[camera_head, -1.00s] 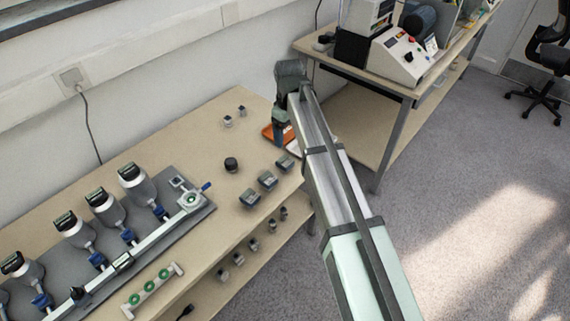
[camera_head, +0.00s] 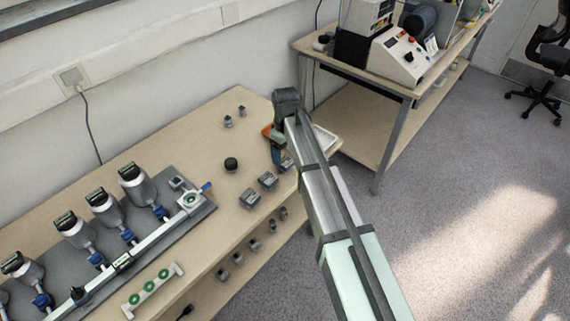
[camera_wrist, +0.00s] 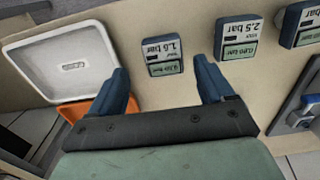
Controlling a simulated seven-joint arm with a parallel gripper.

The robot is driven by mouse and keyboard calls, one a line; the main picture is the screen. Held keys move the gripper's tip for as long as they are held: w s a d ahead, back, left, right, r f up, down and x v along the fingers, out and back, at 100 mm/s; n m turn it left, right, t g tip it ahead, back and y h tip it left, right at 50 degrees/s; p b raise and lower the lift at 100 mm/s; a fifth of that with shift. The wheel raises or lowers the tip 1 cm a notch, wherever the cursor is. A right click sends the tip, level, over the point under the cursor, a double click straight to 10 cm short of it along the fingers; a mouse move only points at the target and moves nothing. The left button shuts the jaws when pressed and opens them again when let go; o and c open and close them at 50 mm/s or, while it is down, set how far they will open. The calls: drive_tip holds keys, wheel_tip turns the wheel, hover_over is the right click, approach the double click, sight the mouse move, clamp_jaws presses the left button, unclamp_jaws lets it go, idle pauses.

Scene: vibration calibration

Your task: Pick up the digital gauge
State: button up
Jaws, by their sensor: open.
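Several digital gauges stand in a row on the wooden bench. In the wrist view, the gauge labelled 1.6 bar (camera_wrist: 164,52) lies between and just ahead of the fingertips of my gripper (camera_wrist: 161,66). My gripper is open, with no finger visibly touching it. The 2.5 bar gauge (camera_wrist: 237,41) is to its right, and another gauge (camera_wrist: 302,25) is cut off at the right edge. In the head view, my gripper (camera_head: 283,163) is at the far end of the row and largely hides the nearest gauge.
A white tray (camera_wrist: 62,61) and an orange tray (camera_wrist: 84,109) lie left of my gripper in the wrist view. A grey calibration rig (camera_head: 192,217) stands on the bench (camera_head: 210,150). A black round knob (camera_head: 231,164) stands farther back. Small fittings sit at the rear.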

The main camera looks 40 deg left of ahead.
sight(285, 160)
drive_tip(key=shift+s+d+f, duration=0.1)
drive_tip(key=shift+s+f, duration=0.05)
drive_tip(key=shift+f, duration=1.05)
drive_tip(key=shift+s+f, duration=0.1)
drive_tip(key=shift+f, duration=1.05)
drive_tip(key=c, duration=1.1)
drive_tip(key=shift+c, duration=0.2)
